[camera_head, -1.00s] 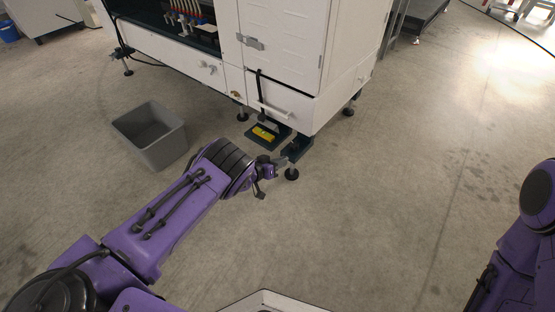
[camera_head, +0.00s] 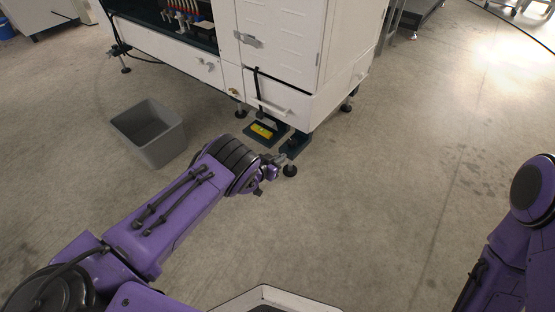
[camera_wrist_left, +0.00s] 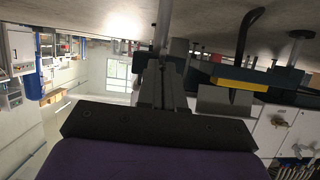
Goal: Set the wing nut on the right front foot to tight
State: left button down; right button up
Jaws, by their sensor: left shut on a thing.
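The right front foot (camera_head: 290,171) is a dark round pad under the near corner of the white machine (camera_head: 290,100). My left gripper (camera_head: 277,160) is at the foot's stem, just above the pad and on its left side. It is shut on the wing nut, which is too small and too covered by the fingers to make out. In the left wrist view, which is upside down, the gripper fingers (camera_wrist_left: 160,82) are close together and reach toward the machine's underside. The right gripper is out of view; only part of my right arm shows at the right edge.
A yellow level (camera_head: 262,131) lies on a dark plate just behind the foot. A grey bin (camera_head: 150,132) stands on the floor to the left. Other feet (camera_head: 240,112) support the machine farther back. The floor to the right is clear.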

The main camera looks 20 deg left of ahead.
pick_arm(q)
jog(key=shift+w+d+r, duration=0.2)
jog(key=shift+d, duration=0.1)
jog(key=c, duration=1.4)
grip_release()
jog(key=shift+o, duration=0.6)
jog(key=p+v, duration=0.6)
jog(key=v, duration=0.4)
jog(key=shift+s+a+f, duration=0.2)
jog(key=shift+s+a, duration=0.1)
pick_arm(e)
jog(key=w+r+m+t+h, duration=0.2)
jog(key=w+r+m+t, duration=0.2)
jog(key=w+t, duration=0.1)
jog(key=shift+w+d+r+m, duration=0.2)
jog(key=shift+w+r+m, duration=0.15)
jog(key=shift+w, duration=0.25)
